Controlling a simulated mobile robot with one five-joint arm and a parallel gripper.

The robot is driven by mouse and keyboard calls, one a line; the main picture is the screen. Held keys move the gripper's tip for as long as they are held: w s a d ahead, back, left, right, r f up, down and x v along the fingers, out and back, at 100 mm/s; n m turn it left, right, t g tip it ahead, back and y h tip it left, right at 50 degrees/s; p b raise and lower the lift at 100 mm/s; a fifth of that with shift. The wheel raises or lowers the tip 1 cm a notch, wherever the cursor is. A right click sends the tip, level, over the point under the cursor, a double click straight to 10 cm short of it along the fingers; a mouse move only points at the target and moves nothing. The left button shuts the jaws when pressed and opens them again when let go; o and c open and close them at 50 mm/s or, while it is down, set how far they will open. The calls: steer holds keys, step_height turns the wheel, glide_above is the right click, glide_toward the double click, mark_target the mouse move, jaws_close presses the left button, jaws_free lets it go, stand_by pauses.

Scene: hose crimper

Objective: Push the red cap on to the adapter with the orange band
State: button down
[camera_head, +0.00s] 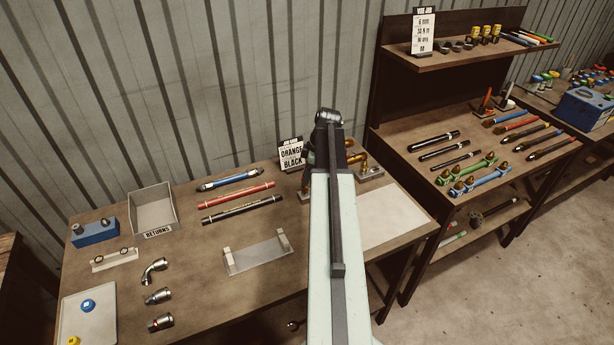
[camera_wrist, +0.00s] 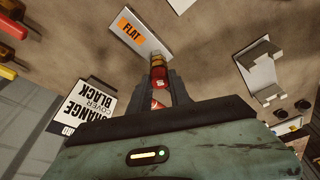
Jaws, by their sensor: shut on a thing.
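In the wrist view my gripper (camera_wrist: 160,93) is shut on the red cap (camera_wrist: 160,85), which shows between the fingertips with a small white mark on it. Just beyond it, in line with the cap, is a piece with an orange-brass end (camera_wrist: 157,61), which looks like the adapter with the orange band. I cannot tell whether cap and adapter touch or overlap.
Hoses (camera_head: 238,190), a grey cradle (camera_head: 257,256) and a RETURNS bin (camera_head: 153,211) are further left. A pale mat (camera_head: 397,217) lies to the right.

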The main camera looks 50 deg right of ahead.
steer(key=shift+f, duration=0.3)
steer(key=c, duration=1.1)
jaws_free()
steer(key=shift+r, duration=0.15)
steer(key=p+v, duration=0.7)
steer(key=shift+r, duration=0.35)
steer(key=shift+f, duration=0.1)
